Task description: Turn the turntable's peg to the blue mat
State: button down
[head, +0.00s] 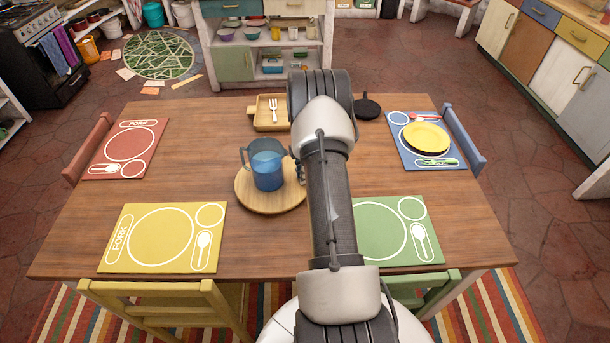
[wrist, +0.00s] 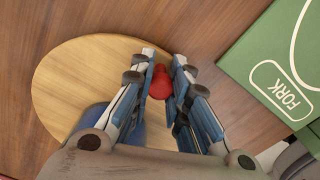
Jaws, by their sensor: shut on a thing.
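The round wooden turntable (head: 278,203) lies in the middle of the table with a blue see-through pitcher (head: 267,170) standing on it. In the wrist view the turntable (wrist: 80,72) fills the left and centre. The red peg (wrist: 160,84) stands near its edge, on the side by the green mat. My gripper (wrist: 163,61) is shut on the peg, one finger on each side. In the head view my arm hides the peg and most of the gripper. The blue mat (head: 398,141) is at the table's far right, with a yellow plate (head: 425,137) on it.
A green mat (head: 365,255) lies at the near right, a yellow mat (head: 118,260) at the near left and a red mat (head: 103,160) at the far left. A yellow tray (head: 261,118) with a fork and a black trivet (head: 367,109) are at the back.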

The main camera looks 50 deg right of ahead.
jog(key=shift+w, duration=0.1)
dwell(0.4)
jog(key=c, duration=1.5)
grip_release()
jog(key=shift+r, duration=0.1)
notch_tip(320, 180, up, 12)
jog(key=shift+f, duration=0.1)
